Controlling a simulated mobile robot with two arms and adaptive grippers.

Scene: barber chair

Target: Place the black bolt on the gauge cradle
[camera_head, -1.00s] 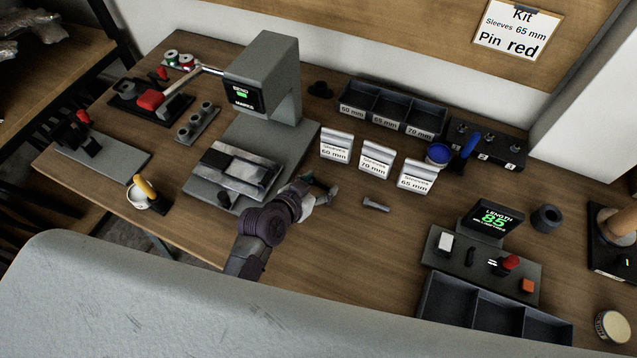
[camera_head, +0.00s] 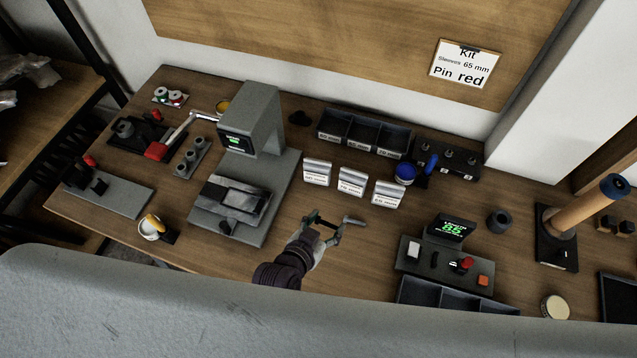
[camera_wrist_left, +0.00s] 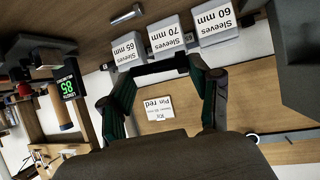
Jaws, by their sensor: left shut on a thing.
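My left gripper (camera_head: 328,228) is over the middle of the table; in the left wrist view (camera_wrist_left: 163,72) its fingers are shut on a dark bar, the black bolt (camera_wrist_left: 160,68). The bolt spans the gap between the fingertips. In the head view it is small and hard to make out. A grey bolt (camera_head: 354,220) appears just beside the right fingertip and also in the left wrist view (camera_wrist_left: 126,14). The length gauge (camera_head: 408,264) with a green display is to the right; its cradle is too small to tell apart. My right gripper is out of view.
Three sleeve label stands (camera_head: 351,182) stand behind the gripper, before a dark divided bin (camera_head: 352,146). A grey bend machine (camera_head: 262,110) stands to the left. Another divided bin (camera_head: 440,296) is in front of the gauge. Bare table lies between gripper and gauge.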

